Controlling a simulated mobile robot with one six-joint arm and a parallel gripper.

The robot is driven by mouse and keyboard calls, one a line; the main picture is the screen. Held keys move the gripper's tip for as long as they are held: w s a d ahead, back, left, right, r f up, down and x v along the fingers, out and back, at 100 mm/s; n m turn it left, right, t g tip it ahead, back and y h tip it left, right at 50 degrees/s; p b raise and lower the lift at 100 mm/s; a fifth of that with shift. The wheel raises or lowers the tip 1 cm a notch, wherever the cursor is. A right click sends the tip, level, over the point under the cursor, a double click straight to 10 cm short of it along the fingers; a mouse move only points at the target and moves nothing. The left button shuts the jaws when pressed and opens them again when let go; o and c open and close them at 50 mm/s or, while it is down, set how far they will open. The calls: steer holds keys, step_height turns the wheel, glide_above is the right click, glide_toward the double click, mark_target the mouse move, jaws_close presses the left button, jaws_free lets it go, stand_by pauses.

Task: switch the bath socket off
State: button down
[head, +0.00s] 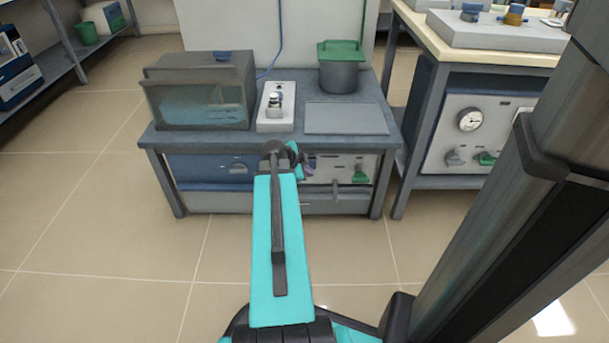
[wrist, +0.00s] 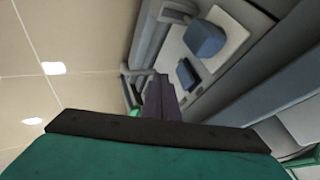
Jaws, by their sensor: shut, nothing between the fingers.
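A grey water bath (head: 200,98) with a see-through front stands at the left of the grey table. A white block (head: 275,122) with a small dark and metallic fitting stands to its right; I cannot tell whether it is the bath socket. Below the tabletop is a pale panel (head: 326,166) with small knobs. My gripper (head: 308,165) is small and partly hidden by my arm, in front of this panel. In the wrist view its dark fingers (wrist: 160,92) are together and empty, beside a pale panel (wrist: 222,32) with a blue-grey knob (wrist: 206,38) and a smaller block (wrist: 187,75). Any switch position is unclear.
A grey pot with a green lid (head: 340,66) and a flat grey plate (head: 346,118) are on the tabletop. A blue cable (head: 279,40) runs down the wall behind. A second bench (head: 430,100) with a gauge stands at right. The floor in front is clear.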

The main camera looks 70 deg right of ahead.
mark_target(313, 165)
steer(key=shift+w+d+r+b, duration=0.15)
steer(key=shift+w+d+b, duration=0.15)
steer(key=shift+d, duration=0.5)
steer(key=shift+w+d+r+b, duration=0.15)
steer(key=shift+w+d+b, duration=0.15)
steer(key=shift+d, duration=0.45)
steer(key=shift+r, duration=0.1)
steer(key=shift+w+d+r+p, duration=0.2)
steer(key=shift+d+p, duration=0.2)
steer(key=shift+p, duration=0.7)
steer(key=shift+s+a+f, duration=0.1)
steer(key=shift+a+f, duration=0.05)
steer(key=shift+f, duration=0.05)
steer(key=shift+r, duration=0.2)
steer(key=shift+r, duration=0.65)
steer(key=shift+a, duration=0.1)
